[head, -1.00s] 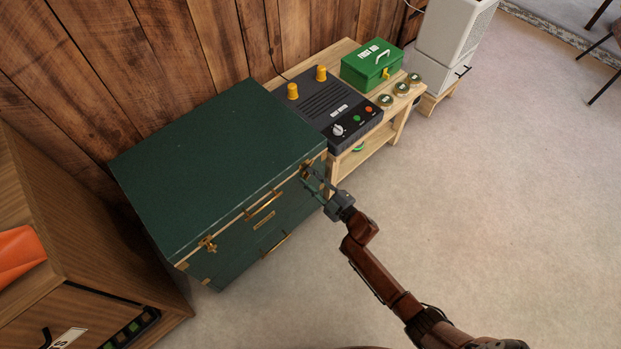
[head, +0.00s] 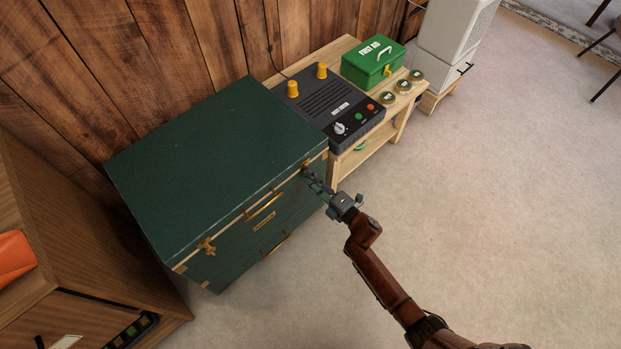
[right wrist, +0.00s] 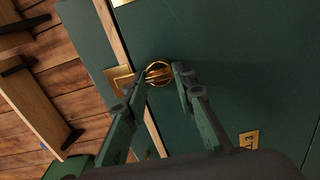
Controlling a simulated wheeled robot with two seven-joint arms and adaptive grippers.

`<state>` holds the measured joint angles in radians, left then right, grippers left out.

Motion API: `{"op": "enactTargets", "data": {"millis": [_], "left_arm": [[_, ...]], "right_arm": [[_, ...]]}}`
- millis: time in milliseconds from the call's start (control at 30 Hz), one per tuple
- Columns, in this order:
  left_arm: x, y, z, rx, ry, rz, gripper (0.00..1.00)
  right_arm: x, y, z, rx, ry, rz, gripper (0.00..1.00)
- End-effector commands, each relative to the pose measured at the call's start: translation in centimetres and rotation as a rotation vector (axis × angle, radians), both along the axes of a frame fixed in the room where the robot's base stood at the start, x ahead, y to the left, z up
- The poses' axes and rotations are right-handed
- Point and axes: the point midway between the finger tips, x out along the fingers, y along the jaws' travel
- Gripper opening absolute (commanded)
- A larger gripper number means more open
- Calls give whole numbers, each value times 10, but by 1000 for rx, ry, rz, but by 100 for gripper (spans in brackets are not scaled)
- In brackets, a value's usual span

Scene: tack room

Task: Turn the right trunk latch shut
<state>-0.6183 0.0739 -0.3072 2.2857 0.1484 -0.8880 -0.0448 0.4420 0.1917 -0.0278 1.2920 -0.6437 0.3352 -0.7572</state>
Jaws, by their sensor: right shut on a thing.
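The dark green trunk (head: 215,165) stands against the wood wall with its lid down. Its right latch (head: 304,167), a brass piece, is at the right end of the front lid seam and is mostly covered by my gripper in the head view. My right gripper (head: 309,175) is at this latch, shut on it. In the right wrist view, the brass latch (right wrist: 158,72) with its rounded turn piece sits between the two fingers of the gripper (right wrist: 156,79). The left latch (head: 207,247) is at the front left of the seam. My left gripper is out of view.
A low wooden bench (head: 385,131) right of the trunk carries a black device (head: 318,98), a green first aid box (head: 371,64) and several round tins. A wooden cabinet (head: 75,240) stands close on the left. The carpet (head: 480,190) in front is clear.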

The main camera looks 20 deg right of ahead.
Motion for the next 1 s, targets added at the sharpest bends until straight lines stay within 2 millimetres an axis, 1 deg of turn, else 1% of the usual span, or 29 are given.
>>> {"op": "enactTargets", "data": {"millis": [200, 600, 633, 867, 1000], "left_arm": [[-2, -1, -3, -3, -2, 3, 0], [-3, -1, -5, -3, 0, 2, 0], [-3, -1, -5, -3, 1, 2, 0], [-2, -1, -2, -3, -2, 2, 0], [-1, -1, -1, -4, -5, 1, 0]], "right_arm": [[0, -2, -2, -33, -9, -3, 0], [0, -2, -1, -38, -10, -3, 0], [0, -2, -1, -38, -10, -3, 27], [0, -1, -1, -36, -11, -2, 42], [0, -1, -1, -36, -12, -1, 42]]}}
